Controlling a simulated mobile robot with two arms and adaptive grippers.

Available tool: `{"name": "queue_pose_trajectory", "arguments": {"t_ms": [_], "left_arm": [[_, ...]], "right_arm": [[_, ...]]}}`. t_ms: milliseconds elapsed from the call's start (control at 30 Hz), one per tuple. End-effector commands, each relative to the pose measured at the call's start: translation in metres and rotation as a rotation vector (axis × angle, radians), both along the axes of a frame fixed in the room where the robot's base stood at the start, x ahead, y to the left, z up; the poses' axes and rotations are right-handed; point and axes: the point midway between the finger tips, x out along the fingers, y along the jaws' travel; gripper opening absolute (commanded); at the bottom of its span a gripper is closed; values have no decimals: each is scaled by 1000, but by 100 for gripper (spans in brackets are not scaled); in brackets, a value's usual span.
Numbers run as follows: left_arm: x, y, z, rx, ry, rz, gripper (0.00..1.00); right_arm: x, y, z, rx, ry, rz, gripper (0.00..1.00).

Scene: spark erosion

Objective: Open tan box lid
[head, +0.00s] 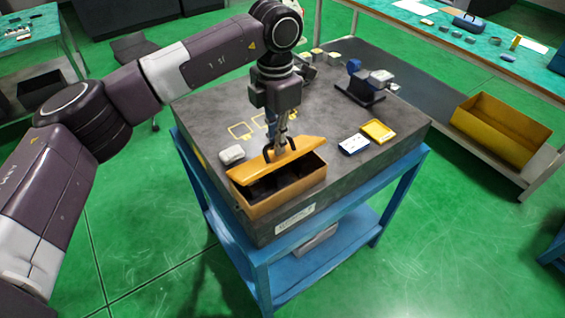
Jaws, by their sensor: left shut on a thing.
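The tan box (274,201) stands at the front edge of a grey stone slab. Its orange-tan lid (255,169) is tilted up, and a dark gap shows the inside of the box on the near side. A dark handle sits on the lid. My left gripper (281,149) reaches down from above and is shut at the lid's handle. Its fingertips are small here and partly merge with the handle. My right gripper is not in view.
The grey slab (210,122) rests on a blue stand (257,266). A light grey block (231,155) lies left of the box. A blue-white case (353,144) and a yellow tray (378,131) lie to the right. A dark fixture (360,92) stands behind them.

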Motion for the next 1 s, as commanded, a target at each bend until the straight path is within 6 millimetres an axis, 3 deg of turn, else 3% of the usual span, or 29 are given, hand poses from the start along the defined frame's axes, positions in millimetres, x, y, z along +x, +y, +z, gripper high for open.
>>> {"name": "queue_pose_trajectory", "arguments": {"t_ms": [1000], "left_arm": [[16,12,8,1,-1,2,0]], "right_arm": [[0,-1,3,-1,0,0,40]]}}
